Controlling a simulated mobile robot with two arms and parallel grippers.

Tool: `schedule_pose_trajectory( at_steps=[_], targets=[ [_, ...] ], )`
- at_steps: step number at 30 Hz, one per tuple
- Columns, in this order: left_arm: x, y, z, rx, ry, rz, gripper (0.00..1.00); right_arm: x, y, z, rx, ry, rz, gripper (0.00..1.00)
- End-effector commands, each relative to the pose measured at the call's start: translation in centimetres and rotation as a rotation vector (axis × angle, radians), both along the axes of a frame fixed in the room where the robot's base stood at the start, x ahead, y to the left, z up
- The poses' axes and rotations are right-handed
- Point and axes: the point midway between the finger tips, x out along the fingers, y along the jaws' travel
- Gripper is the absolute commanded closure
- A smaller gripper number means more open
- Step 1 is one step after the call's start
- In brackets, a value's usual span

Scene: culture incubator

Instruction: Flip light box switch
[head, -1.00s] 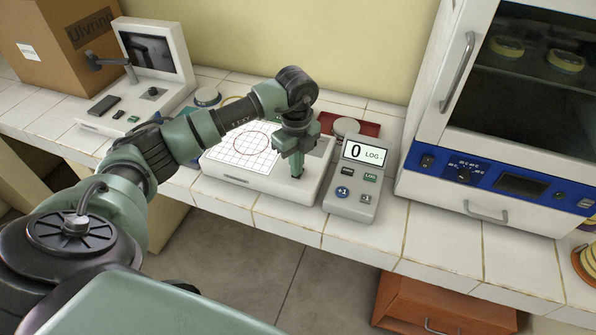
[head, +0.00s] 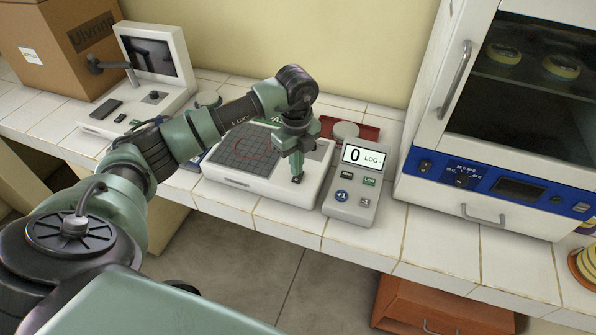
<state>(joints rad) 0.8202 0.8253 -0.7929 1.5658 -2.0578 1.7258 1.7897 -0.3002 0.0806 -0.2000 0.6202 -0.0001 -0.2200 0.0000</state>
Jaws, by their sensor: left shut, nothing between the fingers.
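The light box (head: 235,186) is a white, low box on the tiled counter, with a gridded top panel and a red circle on it. The panel (head: 238,152) is dark grey now. My left gripper (head: 297,179) points down over the right part of the box, shut and empty. Its fingertips are at a small dark switch (head: 296,181) near the front right corner, which they partly hide. I cannot tell whether they touch it. My right gripper is not in view.
A grey counter device (head: 353,190) reading 0 LOG stands just right of the light box. The white incubator (head: 420,150) with a blue panel is farther right. A screen device (head: 150,60) and a cardboard box (head: 60,45) stand at the left.

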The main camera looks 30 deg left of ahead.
Motion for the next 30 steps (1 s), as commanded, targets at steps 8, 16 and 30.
schedule_pose_trajectory(
  at_steps=[8, 16, 30],
  targets=[
    [0.0, 0.0, 2.7, 0.001, 0.000, 0.001, 1.00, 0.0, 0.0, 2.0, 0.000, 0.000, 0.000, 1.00],
    [0.0, 0.0, 4.5, 0.001, 0.000, 0.001, 1.00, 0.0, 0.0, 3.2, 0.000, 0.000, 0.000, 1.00],
    [0.0, 0.0, 4.4, 0.001, -0.001, 0.000, 1.00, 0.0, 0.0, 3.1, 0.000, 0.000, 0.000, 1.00]
  ],
)
